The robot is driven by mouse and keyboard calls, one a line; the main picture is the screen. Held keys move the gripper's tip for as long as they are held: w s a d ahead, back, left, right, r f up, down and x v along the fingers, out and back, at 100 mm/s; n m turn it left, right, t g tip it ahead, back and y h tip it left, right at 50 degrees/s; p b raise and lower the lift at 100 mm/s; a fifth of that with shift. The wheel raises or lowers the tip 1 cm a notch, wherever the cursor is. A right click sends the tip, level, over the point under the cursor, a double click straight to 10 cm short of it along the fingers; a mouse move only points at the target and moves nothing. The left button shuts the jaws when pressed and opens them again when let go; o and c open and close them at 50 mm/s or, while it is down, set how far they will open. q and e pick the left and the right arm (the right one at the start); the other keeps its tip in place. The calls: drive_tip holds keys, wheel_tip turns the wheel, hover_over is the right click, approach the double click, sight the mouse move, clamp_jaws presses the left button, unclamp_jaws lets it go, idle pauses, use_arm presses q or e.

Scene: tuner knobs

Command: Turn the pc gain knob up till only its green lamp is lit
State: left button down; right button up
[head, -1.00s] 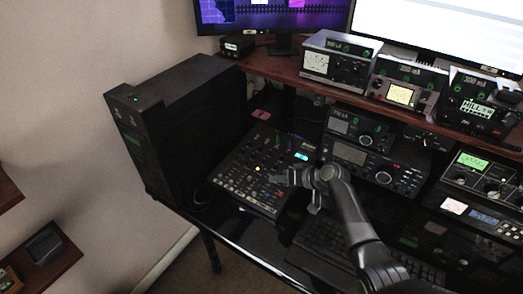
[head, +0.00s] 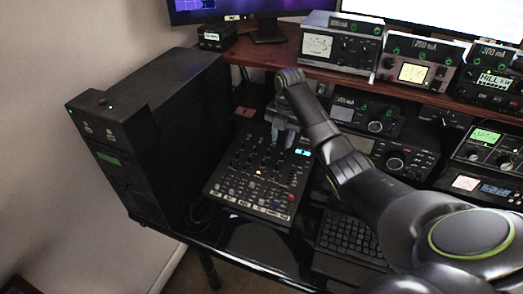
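The black mixer (head: 225,196) lies on the desk in the middle of the head view, covered with rows of small knobs and buttons. I cannot tell which knob is the pc gain knob. One small warm-coloured lamp (head: 258,172) glows on the panel; no green lamp can be made out there. My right gripper (head: 283,139) is over the far part of the mixer, fingers pointing down, with a gap between them and nothing seen held. It hides some controls there, and I cannot tell whether it touches any. My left gripper is not in view.
A black computer tower (head: 150,135) stands left of the mixer. A small cyan display (head: 302,152) glows at the mixer's right. A keyboard (head: 350,238) lies at the front right. Radios (head: 365,115) stand to the right, and meters (head: 335,45) line the wooden shelf (head: 285,60) behind.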

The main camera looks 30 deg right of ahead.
sight(282, 154)
drive_tip(key=shift+w+d+r+n, duration=0.2)
drive_tip(key=shift+r+n, duration=0.15)
drive_tip(key=shift+n, duration=0.15)
wheel_tip(282, 154, down, 7)
drive_tip(key=shift+s+f, duration=0.1)
drive_tip(key=shift+f, duration=0.1)
drive_tip(key=shift+c, duration=0.3)
clamp_jaws()
